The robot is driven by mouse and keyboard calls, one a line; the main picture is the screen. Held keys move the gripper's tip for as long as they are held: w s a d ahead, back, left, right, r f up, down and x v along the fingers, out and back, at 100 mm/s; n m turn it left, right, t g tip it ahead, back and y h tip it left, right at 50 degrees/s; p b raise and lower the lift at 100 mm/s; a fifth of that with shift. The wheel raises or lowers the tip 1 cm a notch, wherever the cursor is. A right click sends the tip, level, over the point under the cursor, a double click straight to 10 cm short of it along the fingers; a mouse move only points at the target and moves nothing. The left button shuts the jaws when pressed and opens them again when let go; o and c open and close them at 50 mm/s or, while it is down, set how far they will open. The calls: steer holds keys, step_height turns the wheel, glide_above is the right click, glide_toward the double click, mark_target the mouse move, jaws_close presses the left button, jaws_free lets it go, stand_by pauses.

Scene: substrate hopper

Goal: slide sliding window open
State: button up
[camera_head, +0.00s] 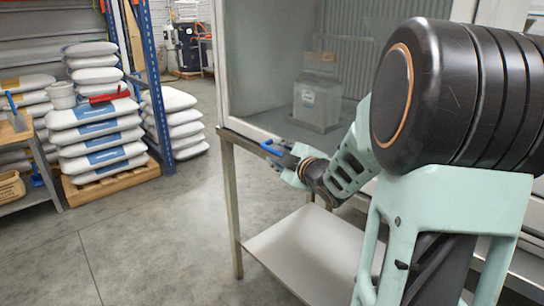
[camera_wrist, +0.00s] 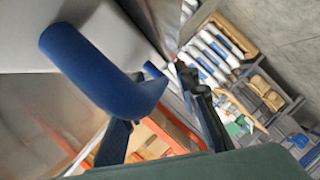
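The sliding window (camera_head: 268,60) is a large clear pane in a pale frame, above a metal stand in the head view. A blue handle (camera_head: 271,148) sits at its lower left corner; it shows large, as a bent blue bar (camera_wrist: 98,62), in the wrist view. My gripper (camera_head: 284,156) is at the handle. In the wrist view my gripper (camera_wrist: 155,100) has its two dark fingers spread apart, with the bar's lower end in front of or between them; I cannot tell contact. The left fingertip is partly hidden behind the bar. Whether the window is partly open is unclear.
A clear container (camera_head: 318,103) stands behind the pane. The stand has a lower shelf (camera_head: 315,250). Stacked white sacks (camera_head: 97,135) on a pallet and a blue rack post (camera_head: 150,85) are at the left. The floor (camera_head: 150,225) between is clear.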

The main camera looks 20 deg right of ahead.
jaws_close()
stand_by(0.4)
